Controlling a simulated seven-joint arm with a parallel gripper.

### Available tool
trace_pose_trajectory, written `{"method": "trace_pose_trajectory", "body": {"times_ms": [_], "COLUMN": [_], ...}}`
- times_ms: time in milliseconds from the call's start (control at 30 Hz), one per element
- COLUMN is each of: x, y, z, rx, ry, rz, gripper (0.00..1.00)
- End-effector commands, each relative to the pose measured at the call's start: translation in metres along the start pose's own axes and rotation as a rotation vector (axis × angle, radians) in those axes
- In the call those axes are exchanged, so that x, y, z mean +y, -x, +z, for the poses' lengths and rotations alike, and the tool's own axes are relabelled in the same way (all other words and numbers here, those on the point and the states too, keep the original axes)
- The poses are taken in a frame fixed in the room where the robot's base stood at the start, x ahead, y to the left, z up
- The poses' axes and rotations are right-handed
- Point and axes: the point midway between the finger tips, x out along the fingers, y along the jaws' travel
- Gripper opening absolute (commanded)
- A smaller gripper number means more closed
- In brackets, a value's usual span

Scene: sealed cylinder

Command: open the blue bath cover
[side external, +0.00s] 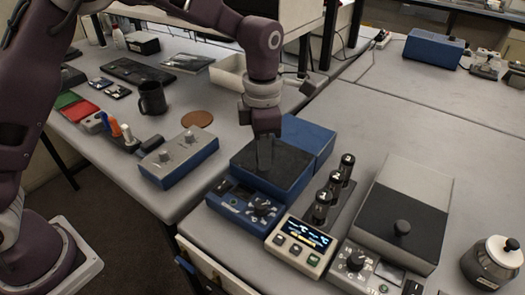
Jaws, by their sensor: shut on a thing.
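The blue bath (225,203) stands at the near edge of the bench, with a control panel and a black dial on its front. Its cover (292,172) has a flat dark top and appears to lie level on the bath. My gripper (265,165) points down at the middle of the cover, its fingertips at the cover's top. It is shut on the cover's handle, which the fingers hide. A blue block-like part (308,140) stands directly behind the cover.
Numbered dark vials (335,185) stand in a rack close to the right. A display unit (301,247) and a grey-lidded device (405,200) are further right. A blue box with two knobs (180,159) is to the left. A jar (493,262) stands at far right.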

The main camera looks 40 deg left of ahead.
Motion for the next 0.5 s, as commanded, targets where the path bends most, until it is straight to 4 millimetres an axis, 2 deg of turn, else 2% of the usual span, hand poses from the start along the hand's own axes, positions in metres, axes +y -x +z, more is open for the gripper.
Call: {"method": "trace_pose_trajectory", "body": {"times_ms": [167,300,500], "x": [0.015,0.043,0.073], "y": [0.0,-0.001,0.0], "z": [0.014,0.041,0.07], "rx": [-0.001,-0.001,-0.002], "ry": [0.004,0.005,0.011], "rz": [0.004,0.005,0.004], "gripper": [0.0,0.0,0.0]}}
